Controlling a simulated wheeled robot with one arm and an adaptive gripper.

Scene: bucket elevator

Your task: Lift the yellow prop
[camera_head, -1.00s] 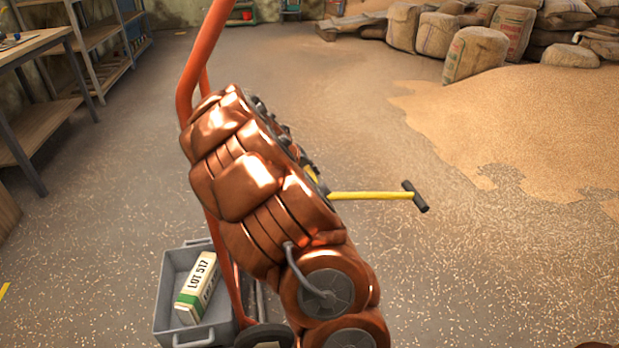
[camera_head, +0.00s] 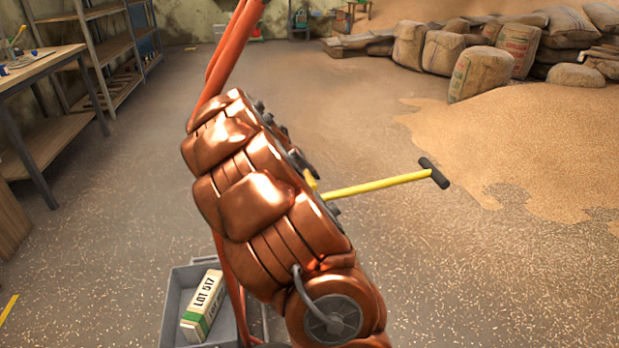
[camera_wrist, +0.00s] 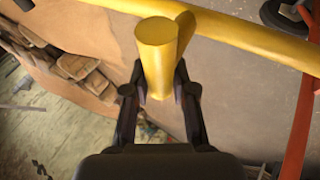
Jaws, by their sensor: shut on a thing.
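The yellow prop (camera_head: 376,186) is a long yellow bar with a black crosspiece at its right end. In the head view it sticks out to the right from behind my copper-coloured arm, its right end tilted up. In the wrist view the yellow bar (camera_wrist: 240,30) crosses the top of the picture. A short, thick yellow stub (camera_wrist: 165,50) joins it and points toward the camera. My gripper (camera_wrist: 163,92) is shut on this stub, one dark finger on each side. In the head view my arm hides the gripper and the prop's left end.
An orange-red tubular frame (camera_head: 238,52) stands behind my arm. A grey crate (camera_head: 180,275) at the bottom holds a white-and-green LOT 517 box (camera_head: 203,305). Shelves and a workbench (camera_head: 45,60) are left; sacks (camera_head: 483,72) and a grain heap (camera_head: 535,140) are right. Mid-floor is open.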

